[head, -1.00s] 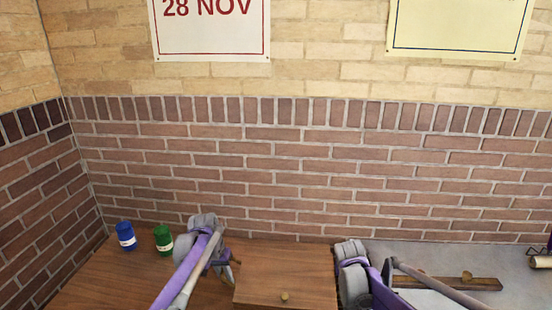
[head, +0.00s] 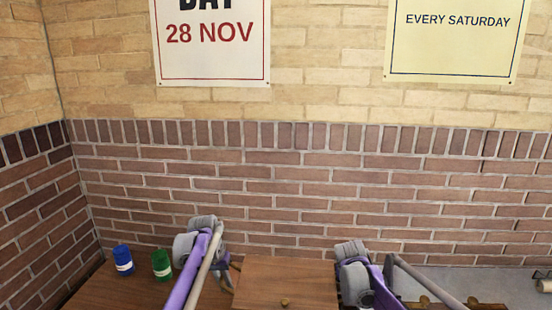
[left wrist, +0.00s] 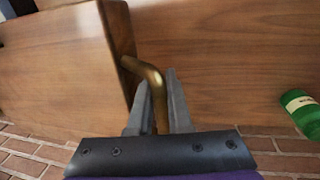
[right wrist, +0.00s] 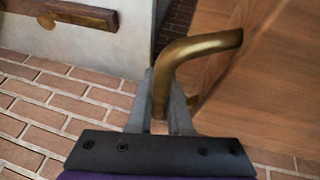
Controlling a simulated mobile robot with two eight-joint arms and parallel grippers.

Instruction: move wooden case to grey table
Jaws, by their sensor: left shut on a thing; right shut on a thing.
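The wooden case (head: 285,280) is a brown box with a small knob, low in the middle of the head view between my two grippers. My left gripper (left wrist: 158,85) is shut on a bent brass handle (left wrist: 152,72) on one side of the case (left wrist: 60,65). My right gripper (right wrist: 165,90) is shut on the matching brass handle (right wrist: 195,45) on the other side of the case (right wrist: 250,75). The case appears raised above the wooden table (left wrist: 230,60); its underside is hidden in the head view. The grey table (head: 505,283) is at the right.
A blue can (head: 123,260) and a green can (head: 161,264) stand left of my left gripper on the wooden table. A wooden piece with a brass knob (head: 474,301) and a pale spool (head: 544,285) are on the grey table. A brick wall (head: 290,190) stands behind.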

